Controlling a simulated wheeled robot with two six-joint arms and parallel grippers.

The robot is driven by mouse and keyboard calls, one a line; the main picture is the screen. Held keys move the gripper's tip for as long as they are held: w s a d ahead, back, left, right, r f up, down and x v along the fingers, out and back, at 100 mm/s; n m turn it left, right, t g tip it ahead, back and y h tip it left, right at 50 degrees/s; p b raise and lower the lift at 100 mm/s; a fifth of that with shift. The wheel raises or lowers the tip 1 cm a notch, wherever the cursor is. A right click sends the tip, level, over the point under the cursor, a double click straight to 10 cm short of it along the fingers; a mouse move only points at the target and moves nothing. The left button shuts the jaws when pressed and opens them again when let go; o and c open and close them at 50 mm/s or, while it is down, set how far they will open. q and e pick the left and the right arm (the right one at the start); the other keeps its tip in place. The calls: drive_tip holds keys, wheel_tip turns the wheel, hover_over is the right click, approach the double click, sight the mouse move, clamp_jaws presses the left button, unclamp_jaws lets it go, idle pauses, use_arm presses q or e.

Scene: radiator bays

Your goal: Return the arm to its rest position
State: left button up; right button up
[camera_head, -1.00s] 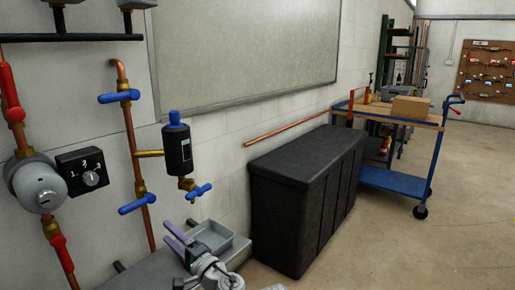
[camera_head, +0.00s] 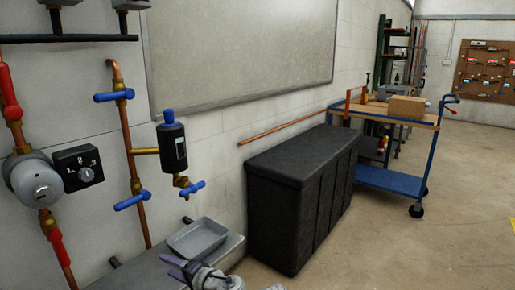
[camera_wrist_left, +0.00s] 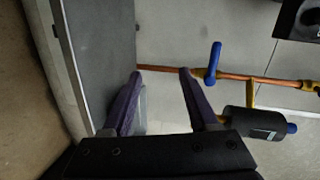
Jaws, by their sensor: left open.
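My left gripper (camera_head: 180,268) shows at the bottom of the head view, with purple fingers, low in front of the grey tray. In the left wrist view its two purple fingers (camera_wrist_left: 158,75) are apart with nothing between them. The gripper is open and empty. Beyond the fingers the wrist view shows the grey bench top and the copper pipe (camera_wrist_left: 245,77) with a blue handle (camera_wrist_left: 213,60). My right gripper is not in view.
A grey tray (camera_head: 197,238) sits on the bench (camera_head: 150,272) below the pipes. A black cylinder (camera_head: 172,147) and blue-handled valves (camera_head: 132,201) are on the wall. A black chest (camera_head: 300,200) and a blue trolley (camera_head: 390,180) stand right. Floor at right is clear.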

use_arm(q)
drive_tip(key=s+d+f+n+g+h, duration=0.1)
drive_tip(key=s+d+f+g+h, duration=0.4)
drive_tip(key=f, duration=0.7)
drive_tip(key=s+d+f+g+h, duration=0.3)
drive_tip(key=s+d+f+h, duration=0.2)
drive_tip(key=s+d+h, duration=0.5)
wheel_tip(320, 180, up, 32)
drive_tip(key=d+y+p, duration=0.2)
drive_tip(key=y+p, duration=0.1)
drive_tip(key=p, duration=2.9)
drive_tip(key=shift+w+d+r+p, duration=0.2)
drive_tip(key=shift+w+d+p, duration=0.2)
drive_tip(key=shift+w, duration=0.05)
